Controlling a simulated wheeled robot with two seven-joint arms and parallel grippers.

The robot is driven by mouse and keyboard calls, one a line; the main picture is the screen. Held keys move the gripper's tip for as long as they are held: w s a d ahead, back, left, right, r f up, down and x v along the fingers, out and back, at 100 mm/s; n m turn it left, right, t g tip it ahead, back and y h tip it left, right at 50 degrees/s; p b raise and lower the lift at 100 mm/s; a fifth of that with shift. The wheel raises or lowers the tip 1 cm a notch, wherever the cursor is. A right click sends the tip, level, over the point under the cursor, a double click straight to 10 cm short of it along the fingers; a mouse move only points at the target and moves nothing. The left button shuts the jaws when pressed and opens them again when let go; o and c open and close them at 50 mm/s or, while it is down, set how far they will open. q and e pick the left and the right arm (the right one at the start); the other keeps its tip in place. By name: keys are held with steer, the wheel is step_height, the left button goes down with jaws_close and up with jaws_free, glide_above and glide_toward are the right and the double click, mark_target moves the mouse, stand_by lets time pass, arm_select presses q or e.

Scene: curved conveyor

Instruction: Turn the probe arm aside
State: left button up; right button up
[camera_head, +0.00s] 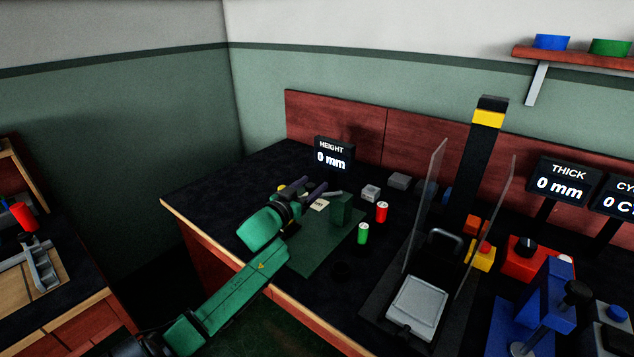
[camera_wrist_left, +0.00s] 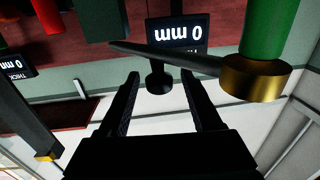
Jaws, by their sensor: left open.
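My left gripper (camera_head: 311,187) reaches in over the dark bench, near the height display (camera_head: 333,155). In the left wrist view, which is upside down, its two black fingers (camera_wrist_left: 161,76) are spread and nothing is between them. A dark, tapering probe arm (camera_wrist_left: 170,57) crosses just beyond the fingertips. Its thick end meets a brass collar (camera_wrist_left: 256,77) on a green column (camera_wrist_left: 267,30). I cannot tell whether a finger touches the probe arm. In the head view my gripper hides most of the probe arm. My right gripper is not in view.
A green block (camera_head: 341,209) stands on a green plate (camera_head: 318,252) beside my gripper. A red cylinder (camera_head: 382,212) and a green cylinder (camera_head: 363,233) stand to its right. Further right is a press-like stand with clear panels (camera_head: 431,190). The bench's front left is clear.

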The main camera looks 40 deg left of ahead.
arm_select(q)
steer(key=shift+w+a, duration=0.15)
steer(key=shift+w, duration=1.35)
jaws_close()
